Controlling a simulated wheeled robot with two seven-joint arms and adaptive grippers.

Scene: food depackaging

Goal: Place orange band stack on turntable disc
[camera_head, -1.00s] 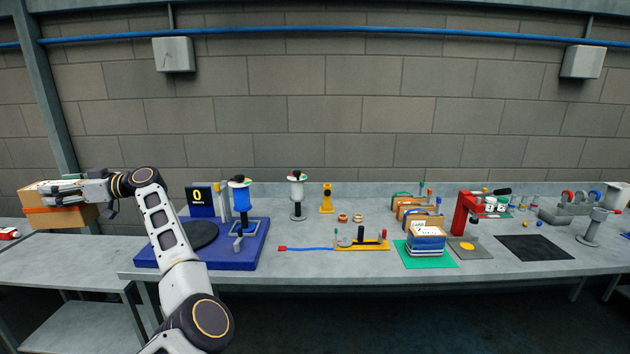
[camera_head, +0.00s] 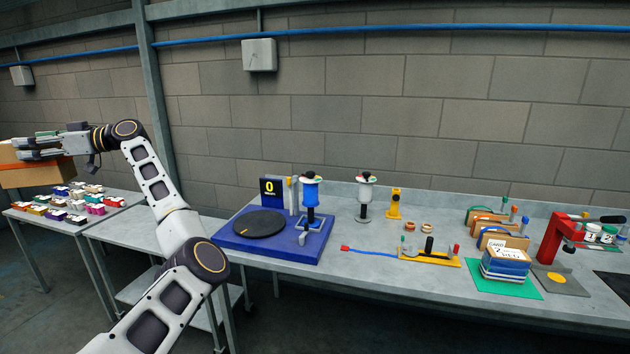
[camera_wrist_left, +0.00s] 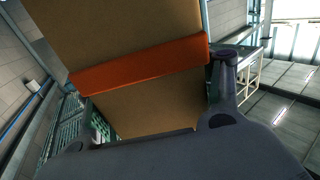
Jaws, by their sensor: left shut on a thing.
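The orange band stack (camera_head: 35,178) is a brown cardboard-coloured block with an orange band around it, at the far left of the head view. My left gripper (camera_head: 32,148) is shut on it and holds it in the air, left of the work table. In the left wrist view the stack (camera_wrist_left: 140,110) fills the middle, with the gripper's fingers on either side of it. The turntable disc (camera_head: 259,223) is a dark, flat, round plate on a blue base (camera_head: 318,250). The disc is bare and well to the right of the stack. My right gripper is not in view.
A side table (camera_head: 122,203) with several small coloured packs is at left. A bare lower table (camera_head: 130,238) lies between.

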